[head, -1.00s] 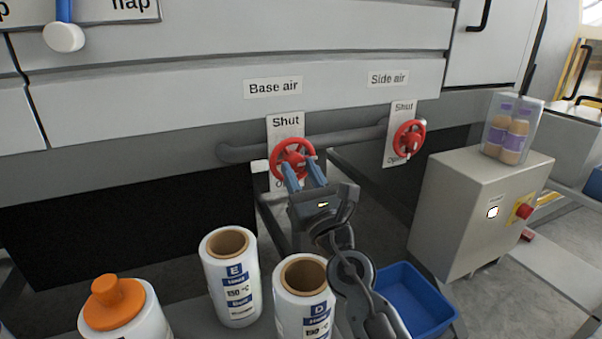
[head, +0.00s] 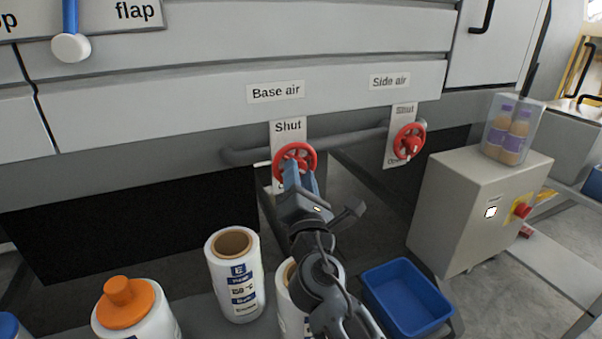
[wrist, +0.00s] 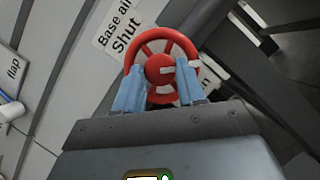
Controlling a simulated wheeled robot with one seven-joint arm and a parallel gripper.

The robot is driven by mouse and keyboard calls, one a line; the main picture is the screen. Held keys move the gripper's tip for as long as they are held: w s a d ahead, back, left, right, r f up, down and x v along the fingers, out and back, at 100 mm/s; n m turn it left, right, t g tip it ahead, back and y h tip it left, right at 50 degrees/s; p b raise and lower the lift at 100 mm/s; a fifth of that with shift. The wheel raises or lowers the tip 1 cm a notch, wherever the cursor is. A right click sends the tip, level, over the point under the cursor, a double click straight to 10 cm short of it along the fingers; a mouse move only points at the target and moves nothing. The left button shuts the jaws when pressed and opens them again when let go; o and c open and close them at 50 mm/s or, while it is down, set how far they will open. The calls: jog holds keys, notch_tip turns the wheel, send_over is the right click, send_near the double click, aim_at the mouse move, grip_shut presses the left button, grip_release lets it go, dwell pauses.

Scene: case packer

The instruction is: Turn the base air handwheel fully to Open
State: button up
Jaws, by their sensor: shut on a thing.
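The red base air handwheel (head: 296,146) is mounted on a white plate under the "Base air" label (head: 276,92). "Shut" is printed above the wheel; the lower word is mostly hidden by the wheel and my gripper. In the wrist view the handwheel (wrist: 158,66) fills the space ahead, with a white mark (wrist: 181,66) pointing right from its hub, on the side away from "Shut". My gripper (head: 300,172) is shut on the wheel, its two blue fingers on either side of the hub. The gripper also shows in the wrist view (wrist: 158,82).
The red side air handwheel (head: 408,141) is to the right on the same pipe. White rolls (head: 234,285) and a blue bin (head: 407,300) stand below and near my arm. A grey control box (head: 470,205) is at the right.

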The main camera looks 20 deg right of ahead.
jog(key=shift+r+m+g+h+p, duration=0.15)
jog(key=shift+m+g+p, duration=0.45)
jog(key=shift+m, duration=1.15)
jog(key=shift+r+m+g+h+p, duration=0.1)
jog(key=shift+m+g+h+p, duration=0.4)
jog(key=shift+m, duration=1.2)
jog(key=shift+r+m+g+y+p, duration=0.1)
jog(key=shift+m+g+p, duration=0.5)
jog(key=shift+m, duration=1.15)
jog(key=shift+g, duration=0.3)
jog(key=o, duration=1.1)
jog(key=shift+a, duration=0.1)
jog(key=shift+c, duration=0.2)
jog(key=b+v, duration=0.1)
jog(key=v, duration=0.6)
jog(key=shift+s, duration=0.35)
jog(key=shift+s+a+f, duration=0.1)
jog(key=shift+a, duration=0.1)
